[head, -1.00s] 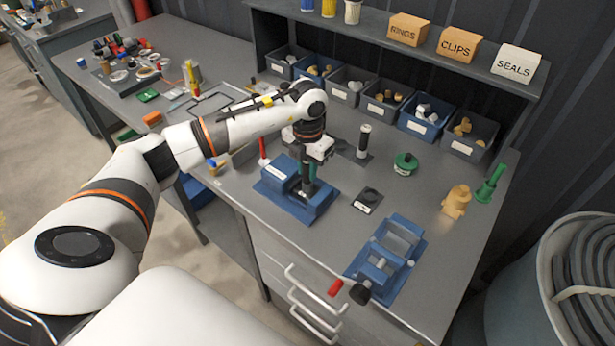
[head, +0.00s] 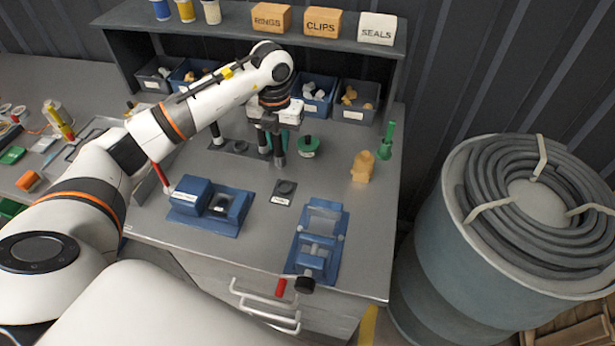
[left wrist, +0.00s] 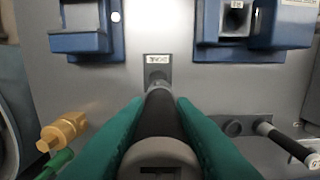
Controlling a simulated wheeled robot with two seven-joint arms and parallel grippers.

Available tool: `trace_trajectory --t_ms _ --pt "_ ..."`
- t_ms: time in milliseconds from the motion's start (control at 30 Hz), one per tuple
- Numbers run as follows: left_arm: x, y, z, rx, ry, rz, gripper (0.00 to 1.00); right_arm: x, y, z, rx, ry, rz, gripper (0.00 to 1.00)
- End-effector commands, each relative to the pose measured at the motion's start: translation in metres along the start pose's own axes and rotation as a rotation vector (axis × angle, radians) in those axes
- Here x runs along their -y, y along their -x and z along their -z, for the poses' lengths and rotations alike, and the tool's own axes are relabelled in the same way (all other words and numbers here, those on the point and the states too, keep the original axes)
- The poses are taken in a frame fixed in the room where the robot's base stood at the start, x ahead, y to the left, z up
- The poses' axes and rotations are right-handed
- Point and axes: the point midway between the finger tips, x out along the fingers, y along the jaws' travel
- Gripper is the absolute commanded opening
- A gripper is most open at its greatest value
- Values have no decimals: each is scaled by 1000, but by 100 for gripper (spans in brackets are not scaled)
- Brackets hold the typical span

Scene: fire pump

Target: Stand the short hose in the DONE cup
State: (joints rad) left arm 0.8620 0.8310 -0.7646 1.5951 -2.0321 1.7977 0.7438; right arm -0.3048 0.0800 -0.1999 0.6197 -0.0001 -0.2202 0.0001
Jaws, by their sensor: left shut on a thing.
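My left gripper (head: 271,136) is shut on the short hose (head: 280,158), a dark tube with grey ends, and holds it above the bench. In the left wrist view the hose (left wrist: 158,117) lies between the two green fingers, its far end pointing toward the DONE cup (left wrist: 157,76). My right gripper is not in view.
A blue block fixture (head: 190,200) stands left of the cup, and a blue clamp fixture (head: 318,238) stands to its right front. Bins line the back.

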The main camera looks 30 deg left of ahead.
Motion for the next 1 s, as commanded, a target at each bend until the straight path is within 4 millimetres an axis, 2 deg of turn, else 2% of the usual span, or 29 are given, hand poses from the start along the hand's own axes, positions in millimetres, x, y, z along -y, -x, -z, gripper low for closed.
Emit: trace_trajectory --t_ms 300,467,667,1000 --pt "0 -51 -1 4 14 1 0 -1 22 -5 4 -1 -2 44" --pt "0 -66 0 2 14 0 0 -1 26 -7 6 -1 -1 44" --pt "0 -93 -1 4 14 0 0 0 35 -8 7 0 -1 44" --pt "0 -100 0 -1 12 1 0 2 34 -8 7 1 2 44"
